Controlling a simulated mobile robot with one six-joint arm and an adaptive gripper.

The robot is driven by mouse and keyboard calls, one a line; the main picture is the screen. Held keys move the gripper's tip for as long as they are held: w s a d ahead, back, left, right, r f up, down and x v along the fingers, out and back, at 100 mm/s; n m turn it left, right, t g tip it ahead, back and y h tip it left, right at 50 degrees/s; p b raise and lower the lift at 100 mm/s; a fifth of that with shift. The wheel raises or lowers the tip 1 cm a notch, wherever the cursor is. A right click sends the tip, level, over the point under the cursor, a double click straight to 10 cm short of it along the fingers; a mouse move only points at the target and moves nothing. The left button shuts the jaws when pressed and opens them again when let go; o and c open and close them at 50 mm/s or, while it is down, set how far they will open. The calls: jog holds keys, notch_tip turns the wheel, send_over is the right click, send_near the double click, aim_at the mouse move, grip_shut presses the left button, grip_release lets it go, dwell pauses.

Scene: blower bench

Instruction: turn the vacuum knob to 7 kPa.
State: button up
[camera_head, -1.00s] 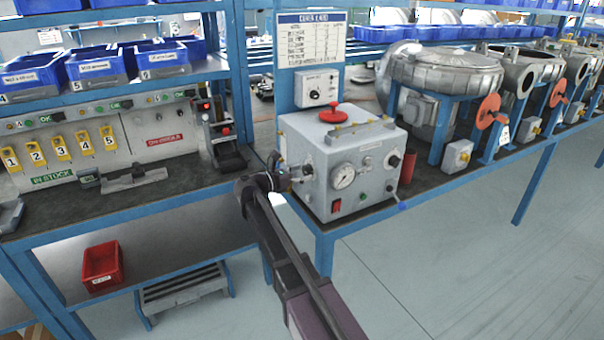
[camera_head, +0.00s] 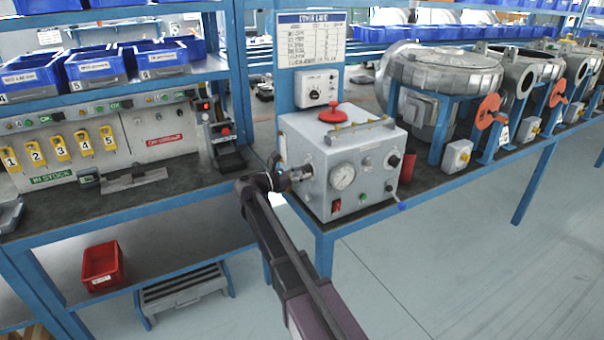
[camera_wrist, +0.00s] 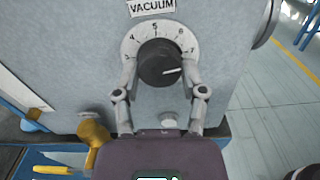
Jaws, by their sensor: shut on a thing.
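The vacuum knob (camera_wrist: 160,63) is a black round knob on a grey panel, under a label reading VACUUM. Its white dial (camera_wrist: 155,36) shows 3 to 7 over the top. The knob's white line points right and slightly up, near the 7 side; its exact reading is unclear because a finger covers part of the dial. My gripper (camera_wrist: 159,66) is shut on the knob, one finger on each side.
Blowers (camera_head: 445,75) stand to the right. A red bin (camera_head: 102,267) is on the lower shelf.

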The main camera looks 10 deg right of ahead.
jog(key=o, duration=1.1)
jog(key=shift+d, duration=0.1)
jog(key=shift+o, duration=0.2)
jog(key=v, duration=1.2)
